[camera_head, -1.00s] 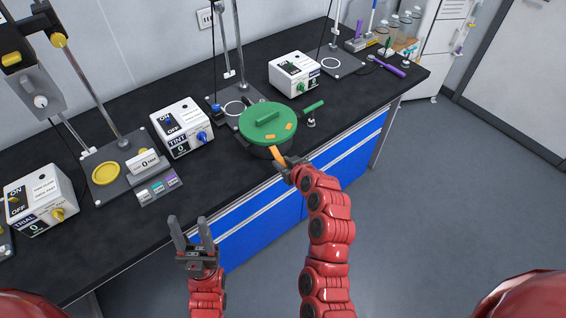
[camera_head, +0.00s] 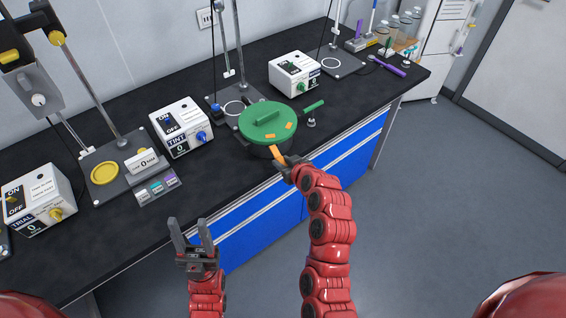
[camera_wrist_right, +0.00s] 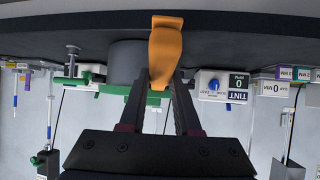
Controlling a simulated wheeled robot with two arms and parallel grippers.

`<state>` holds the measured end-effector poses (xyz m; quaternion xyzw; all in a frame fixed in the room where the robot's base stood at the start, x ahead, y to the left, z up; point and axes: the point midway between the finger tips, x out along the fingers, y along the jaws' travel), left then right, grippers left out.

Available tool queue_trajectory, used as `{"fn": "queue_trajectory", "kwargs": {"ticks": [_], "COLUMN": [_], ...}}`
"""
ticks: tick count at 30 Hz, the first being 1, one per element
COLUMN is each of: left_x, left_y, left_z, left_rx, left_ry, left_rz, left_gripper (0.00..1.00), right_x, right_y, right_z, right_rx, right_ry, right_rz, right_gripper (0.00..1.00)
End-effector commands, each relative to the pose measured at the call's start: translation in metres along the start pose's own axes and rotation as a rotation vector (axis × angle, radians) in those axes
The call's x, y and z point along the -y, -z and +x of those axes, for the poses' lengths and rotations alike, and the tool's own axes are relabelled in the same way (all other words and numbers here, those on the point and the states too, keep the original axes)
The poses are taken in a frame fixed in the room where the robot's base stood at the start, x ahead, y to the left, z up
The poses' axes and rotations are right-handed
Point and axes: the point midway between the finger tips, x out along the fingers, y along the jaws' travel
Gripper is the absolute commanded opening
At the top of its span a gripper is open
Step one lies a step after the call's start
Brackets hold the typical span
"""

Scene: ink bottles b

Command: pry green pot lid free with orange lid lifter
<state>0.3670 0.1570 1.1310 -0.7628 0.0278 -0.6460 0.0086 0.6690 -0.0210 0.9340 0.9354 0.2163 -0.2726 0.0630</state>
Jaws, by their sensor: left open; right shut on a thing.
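A dark pot (camera_head: 258,151) with a green lid (camera_head: 282,115) stands near the front edge of the black bench. The lid has a raised handle and orange marks. My right gripper (camera_head: 292,164) is shut on the orange lid lifter (camera_head: 277,154) at the pot's front right, just below the lid's rim. Whether the lifter touches the rim cannot be told. In the right wrist view the lifter (camera_wrist_right: 165,48) lies between the fingers, with the pot (camera_wrist_right: 122,60) and lid (camera_wrist_right: 118,90) behind, upside down. My left gripper (camera_head: 190,232) is open and empty in front of the bench.
A white box with a blue knob (camera_head: 181,127) stands left of the pot, and one with a green knob (camera_head: 293,74) behind it. A green-handled tool (camera_head: 313,107) is close right of the lid.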

Motion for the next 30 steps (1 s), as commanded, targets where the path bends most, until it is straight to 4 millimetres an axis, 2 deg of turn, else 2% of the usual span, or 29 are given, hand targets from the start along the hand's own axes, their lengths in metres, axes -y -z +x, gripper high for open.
{"fn": "queue_trajectory", "kwargs": {"ticks": [14,30], "left_x": [0.000,0.000], "left_y": [-0.001,0.000], "left_z": [-0.003,-0.002], "left_rx": [0.000,0.000], "left_ry": [0.000,0.000], "left_rz": [0.000,0.000], "left_gripper": [0.50,0.50], "right_x": [0.000,0.014], "right_y": [-0.003,-0.024], "right_z": [0.000,-0.029], "right_rx": [0.000,0.005], "right_ry": [-0.002,0.001], "right_rz": [0.000,0.000], "right_gripper": [0.00,0.00]}}
